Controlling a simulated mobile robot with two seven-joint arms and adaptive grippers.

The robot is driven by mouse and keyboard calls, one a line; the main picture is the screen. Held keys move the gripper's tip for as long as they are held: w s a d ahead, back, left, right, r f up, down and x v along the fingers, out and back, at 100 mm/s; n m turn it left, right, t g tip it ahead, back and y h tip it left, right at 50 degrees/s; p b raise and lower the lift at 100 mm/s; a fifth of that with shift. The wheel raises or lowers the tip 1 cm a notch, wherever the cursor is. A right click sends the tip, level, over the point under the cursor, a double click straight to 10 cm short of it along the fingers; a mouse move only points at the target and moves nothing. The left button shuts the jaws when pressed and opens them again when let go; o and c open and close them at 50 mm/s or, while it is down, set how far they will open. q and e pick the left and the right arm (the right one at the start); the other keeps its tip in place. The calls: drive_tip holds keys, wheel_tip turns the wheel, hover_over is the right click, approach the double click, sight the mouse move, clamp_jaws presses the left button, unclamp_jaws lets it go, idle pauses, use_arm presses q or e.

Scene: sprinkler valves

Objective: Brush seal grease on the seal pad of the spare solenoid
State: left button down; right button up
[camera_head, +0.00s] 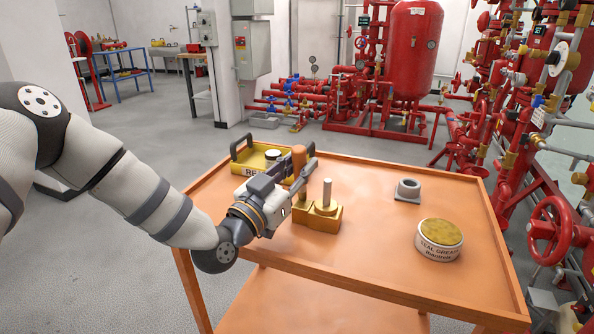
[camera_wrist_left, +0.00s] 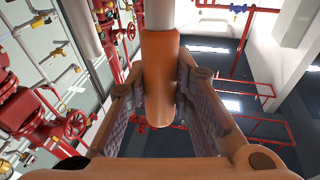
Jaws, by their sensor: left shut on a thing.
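My left gripper (camera_head: 300,164) is shut on the orange handle of a brush (camera_wrist_left: 160,85), above the left part of the orange cart top. The handle stands roughly upright in the head view, and a pale shaft runs on from it in the left wrist view; the bristles cannot be made out. A round tin labelled seal grease (camera_head: 439,240), with a yellow-brown top, stands at the right of the cart. A brass block with an upright silver stem (camera_head: 327,195) stands just right of the gripper. I cannot tell which part is the spare solenoid's seal pad. My right gripper is not in view.
A yellow tray (camera_head: 240,165) with black handles, partly hidden by my gripper, sits at the cart's back left with a round white-and-dark part in it. A grey hollow part (camera_head: 408,190) stands at the back right. The orange cart top (camera_head: 365,215) is bare between these things. Red pipework stands beyond.

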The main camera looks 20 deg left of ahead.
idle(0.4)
use_arm(q)
drive_tip(key=shift+s+r+p, duration=0.15)
drive_tip(key=shift+s+p, duration=0.25)
drive_tip(key=shift+s, duration=0.3)
drive_tip(key=shift+s+a, duration=0.1)
drive_tip(key=shift+s, duration=0.3)
drive_tip(key=shift+f, duration=0.2)
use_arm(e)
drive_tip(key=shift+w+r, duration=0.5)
use_arm(q)
drive_tip(key=shift+w+f, duration=0.1)
drive_tip(key=shift+w, duration=1.05)
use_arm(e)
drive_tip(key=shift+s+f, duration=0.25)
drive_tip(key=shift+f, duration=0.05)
